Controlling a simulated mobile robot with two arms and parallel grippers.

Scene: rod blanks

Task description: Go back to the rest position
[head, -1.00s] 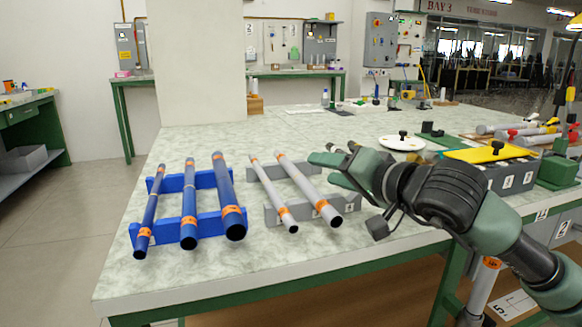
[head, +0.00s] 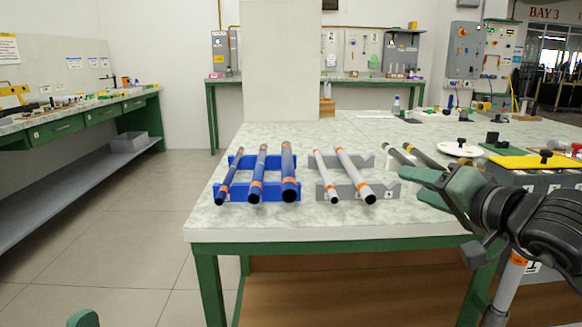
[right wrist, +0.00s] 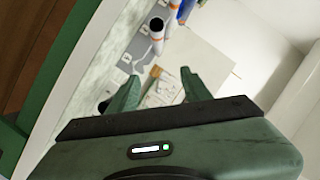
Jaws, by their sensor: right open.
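My right gripper (head: 412,184) is at the right of the head view, in front of the work table's near edge area. In the right wrist view its two green fingers (right wrist: 160,88) stand apart with nothing between them. A small green rounded part (head: 83,318), apparently the tip of my left gripper, just shows at the bottom left edge of the head view; its jaws cannot be made out. Three blue rods (head: 257,182) lie on a blue rack (head: 272,194). Two grey rods (head: 355,178) lie on a grey rack (head: 327,188), left of my right gripper.
The work table (head: 300,221) has a green frame. A side bench (head: 60,127) stands at the left. The floor (head: 120,220) between is clear.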

